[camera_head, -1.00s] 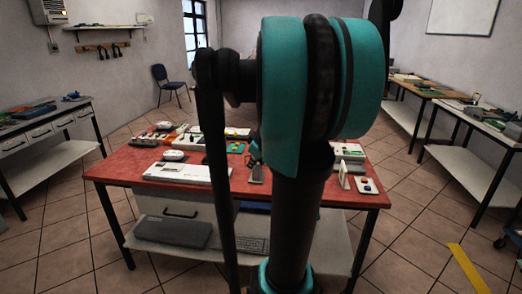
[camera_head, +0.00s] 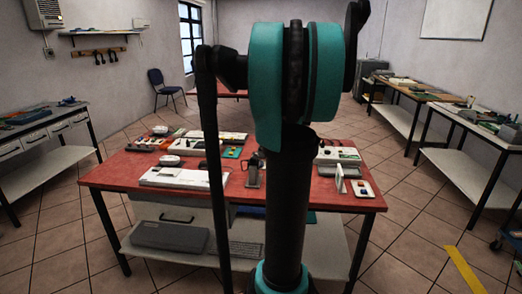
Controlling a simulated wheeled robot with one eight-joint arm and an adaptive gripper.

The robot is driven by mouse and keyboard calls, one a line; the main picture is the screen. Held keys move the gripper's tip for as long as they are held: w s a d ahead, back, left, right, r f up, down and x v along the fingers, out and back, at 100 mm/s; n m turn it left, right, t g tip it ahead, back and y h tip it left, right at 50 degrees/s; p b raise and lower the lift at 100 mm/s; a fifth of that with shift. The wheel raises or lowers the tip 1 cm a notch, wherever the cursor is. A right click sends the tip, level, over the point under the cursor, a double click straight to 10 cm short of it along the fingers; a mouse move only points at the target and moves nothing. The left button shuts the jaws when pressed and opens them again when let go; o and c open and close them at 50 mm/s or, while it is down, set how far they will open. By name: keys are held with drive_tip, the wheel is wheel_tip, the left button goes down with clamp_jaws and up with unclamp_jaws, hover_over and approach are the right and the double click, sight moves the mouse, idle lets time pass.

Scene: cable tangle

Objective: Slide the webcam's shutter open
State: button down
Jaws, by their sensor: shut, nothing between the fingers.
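My arm stands upright in front of the red-topped table (camera_head: 120,175) and covers part of it. I cannot make out my gripper; it appears to be hidden behind my own arm links. A small grey and dark upright thing (camera_head: 253,174) stands on the table just left of my arm column. It may be the webcam, but it is too small to be sure, and its shutter cannot be made out.
A white panel box (camera_head: 170,177) lies at the table's front left, with several small devices behind it. A white upright plate (camera_head: 340,180) and a small button panel (camera_head: 363,188) stand at the right. A keyboard (camera_head: 246,249) lies on the lower shelf.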

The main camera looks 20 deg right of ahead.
drive_tip(key=w+d+f, duration=0.1)
drive_tip(key=w+f, duration=0.6)
drive_tip(key=w, duration=0.1)
drive_tip(key=shift+w+d, duration=0.2)
drive_tip(key=shift+w, duration=0.1)
